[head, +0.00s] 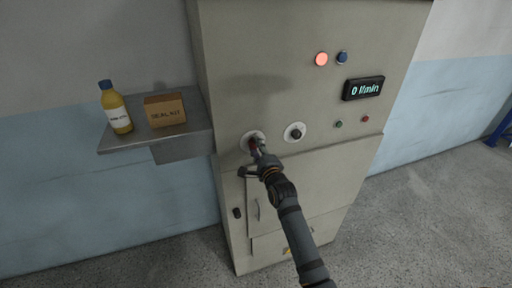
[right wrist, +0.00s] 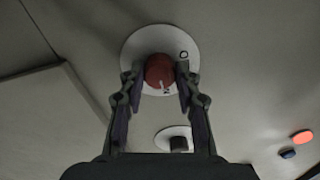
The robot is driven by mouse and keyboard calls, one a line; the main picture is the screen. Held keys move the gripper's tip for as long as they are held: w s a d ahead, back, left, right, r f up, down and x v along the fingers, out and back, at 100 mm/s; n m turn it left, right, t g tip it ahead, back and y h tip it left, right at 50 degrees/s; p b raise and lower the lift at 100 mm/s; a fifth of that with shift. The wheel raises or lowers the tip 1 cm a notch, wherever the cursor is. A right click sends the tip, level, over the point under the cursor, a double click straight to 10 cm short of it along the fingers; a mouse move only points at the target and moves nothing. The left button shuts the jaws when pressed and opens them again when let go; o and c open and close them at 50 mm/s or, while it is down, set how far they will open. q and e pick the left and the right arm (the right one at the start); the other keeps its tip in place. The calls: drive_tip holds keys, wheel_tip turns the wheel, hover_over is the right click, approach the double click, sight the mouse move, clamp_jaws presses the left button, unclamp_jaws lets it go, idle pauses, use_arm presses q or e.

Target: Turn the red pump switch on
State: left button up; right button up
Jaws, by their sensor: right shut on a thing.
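The red pump switch (right wrist: 159,72) is a round red knob with a pale pointer line, on a white disc plate (right wrist: 133,47) with an "O" mark. In the head view its white plate (head: 246,137) is on the cabinet front, left of the black switch, and the knob is mostly hidden by my gripper. My right gripper (right wrist: 157,79) has its two fingers on either side of the red knob and is shut on it. It also shows at the knob in the head view (head: 256,148). The pointer line aims towards the lower right in the wrist view. My left gripper is not in view.
A black switch (head: 295,132) on a white plate is just right of the red one. The cabinet (head: 270,40) has a lit red lamp (head: 321,59), a blue lamp (head: 342,57) and a display (head: 363,88) reading "0 l/min". A shelf (head: 190,142) at left holds a bottle (head: 116,108) and a box (head: 165,110).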

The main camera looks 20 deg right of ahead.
drive_tip(key=shift+f, duration=0.1)
drive_tip(key=o, duration=1.2)
drive_tip(key=shift+c, duration=0.2)
drive_tip(key=s, duration=1.2)
drive_tip(key=shift+d, duration=0.2)
